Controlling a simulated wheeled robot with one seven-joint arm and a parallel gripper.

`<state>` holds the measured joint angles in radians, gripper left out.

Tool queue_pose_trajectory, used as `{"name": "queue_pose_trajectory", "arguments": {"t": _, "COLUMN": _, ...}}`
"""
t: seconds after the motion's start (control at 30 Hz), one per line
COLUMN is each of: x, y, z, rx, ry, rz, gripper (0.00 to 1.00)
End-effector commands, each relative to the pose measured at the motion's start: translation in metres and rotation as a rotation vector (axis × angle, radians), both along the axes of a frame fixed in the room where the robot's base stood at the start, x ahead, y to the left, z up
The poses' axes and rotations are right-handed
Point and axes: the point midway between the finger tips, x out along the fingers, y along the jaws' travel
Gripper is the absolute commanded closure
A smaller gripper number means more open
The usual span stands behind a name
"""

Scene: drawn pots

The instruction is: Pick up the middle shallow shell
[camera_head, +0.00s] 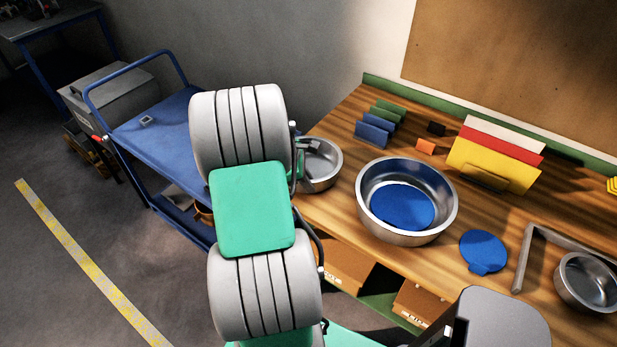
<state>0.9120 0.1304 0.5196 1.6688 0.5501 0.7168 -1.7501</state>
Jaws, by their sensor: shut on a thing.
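Three round metal shells show on the wooden bench side. A small shell (322,178) is at the bench's left end, partly hidden behind my arm. A larger, deeper shell (444,222) stands in the middle with a blue disc (402,207) inside it. Another small shell (588,283) is at the right edge, partly cut off. My gripper (309,147) is mostly hidden by my arm; its dark fingertips are at the rim of the left shell and shut on it. I cannot tell whether that shell touches the bench.
A blue disc with a tab (483,251) lies right of the large shell, beside a grey angled bar (524,258). Upright coloured panels (491,164) and small blue and green plates (376,128) stand behind. A blue cart (160,130) is left of my arm.

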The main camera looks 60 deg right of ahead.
Motion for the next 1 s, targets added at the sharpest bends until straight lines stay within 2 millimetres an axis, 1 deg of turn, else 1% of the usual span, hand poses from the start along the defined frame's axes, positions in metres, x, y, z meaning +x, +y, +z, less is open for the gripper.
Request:
{"name": "queue_pose_trajectory", "arguments": {"t": 0.13, "x": 0.001, "y": -0.001, "z": 0.013, "rx": -0.005, "ry": -0.004, "rz": 0.001, "gripper": 1.0}}
{"name": "queue_pose_trajectory", "arguments": {"t": 0.23, "x": 0.001, "y": 0.0, "z": 0.031, "rx": -0.006, "ry": -0.005, "rz": 0.001, "gripper": 1.0}}
{"name": "queue_pose_trajectory", "arguments": {"t": 0.27, "x": -0.001, "y": 0.006, "z": 0.038, "rx": -0.006, "ry": -0.005, "rz": 0.001, "gripper": 1.0}}
{"name": "queue_pose_trajectory", "arguments": {"t": 0.47, "x": -0.019, "y": 0.05, "z": 0.094, "rx": -0.009, "ry": -0.008, "rz": 0.002, "gripper": 1.0}}
{"name": "queue_pose_trajectory", "arguments": {"t": 0.5, "x": -0.024, "y": 0.064, "z": 0.097, "rx": -0.005, "ry": -0.006, "rz": 0.003, "gripper": 1.0}}
{"name": "queue_pose_trajectory", "arguments": {"t": 0.6, "x": -0.035, "y": 0.091, "z": 0.109, "rx": -0.004, "ry": -0.005, "rz": 0.004, "gripper": 1.0}}
{"name": "queue_pose_trajectory", "arguments": {"t": 0.7, "x": -0.044, "y": 0.111, "z": 0.12, "rx": -0.004, "ry": -0.004, "rz": 0.002, "gripper": 1.0}}
{"name": "queue_pose_trajectory", "arguments": {"t": 0.83, "x": -0.05, "y": 0.126, "z": 0.127, "rx": -0.002, "ry": -0.002, "rz": 0.001, "gripper": 1.0}}
{"name": "queue_pose_trajectory", "arguments": {"t": 1.0, "x": -0.052, "y": 0.13, "z": 0.129, "rx": -0.002, "ry": -0.001, "rz": 0.0, "gripper": 1.0}}
